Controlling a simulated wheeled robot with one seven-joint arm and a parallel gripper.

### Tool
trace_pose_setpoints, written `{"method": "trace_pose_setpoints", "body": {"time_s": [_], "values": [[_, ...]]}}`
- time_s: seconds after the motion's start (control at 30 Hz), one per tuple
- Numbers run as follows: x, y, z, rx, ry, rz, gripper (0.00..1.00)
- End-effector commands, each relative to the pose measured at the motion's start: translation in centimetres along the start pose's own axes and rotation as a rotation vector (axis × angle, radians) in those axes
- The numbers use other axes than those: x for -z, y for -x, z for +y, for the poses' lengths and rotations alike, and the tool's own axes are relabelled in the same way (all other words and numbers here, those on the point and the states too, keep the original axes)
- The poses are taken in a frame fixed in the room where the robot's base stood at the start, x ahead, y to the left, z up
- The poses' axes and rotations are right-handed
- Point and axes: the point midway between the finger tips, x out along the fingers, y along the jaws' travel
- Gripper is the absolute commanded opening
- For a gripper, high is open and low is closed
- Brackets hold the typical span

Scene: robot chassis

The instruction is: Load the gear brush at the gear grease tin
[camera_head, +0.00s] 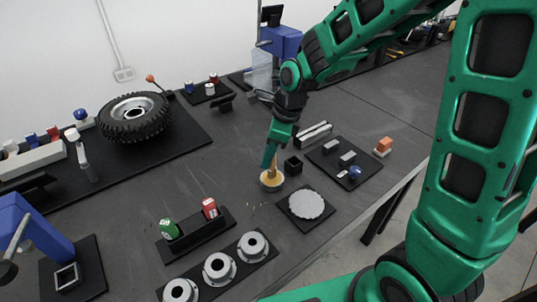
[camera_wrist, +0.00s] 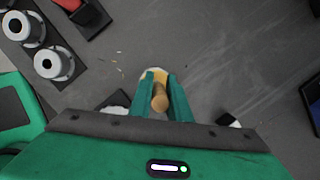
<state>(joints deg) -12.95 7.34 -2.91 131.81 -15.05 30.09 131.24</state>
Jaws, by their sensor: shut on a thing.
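My gripper (camera_head: 271,163) is shut on the gear brush, pointing down over the bench. The brush's wooden handle (camera_wrist: 160,98) stands between the green fingers in the wrist view. In the head view a short tan part of the brush (camera_head: 273,169) shows below the fingertips. The brush's lower end is at the tin, but I cannot tell whether the bristles touch the grease.
A pale toothed gear (camera_head: 306,204) lies on a black mat to the tin's right. A small black square holder (camera_head: 293,166) stands close behind it. Red and green bottles (camera_head: 209,209) stand in a rack in front, beside several grey flanged cylinders (camera_head: 219,268).

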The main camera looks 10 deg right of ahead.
Motion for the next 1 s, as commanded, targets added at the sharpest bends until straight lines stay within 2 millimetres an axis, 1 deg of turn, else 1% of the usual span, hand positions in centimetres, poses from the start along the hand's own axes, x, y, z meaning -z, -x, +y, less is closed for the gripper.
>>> {"method": "trace_pose_setpoints", "body": {"time_s": [0.3,1.0], "values": [[0.1,0.1,0.1,-0.003,-0.001,0.003,0.00],[-1.3,4.8,0.0,0.000,0.000,0.000,0.00]]}}
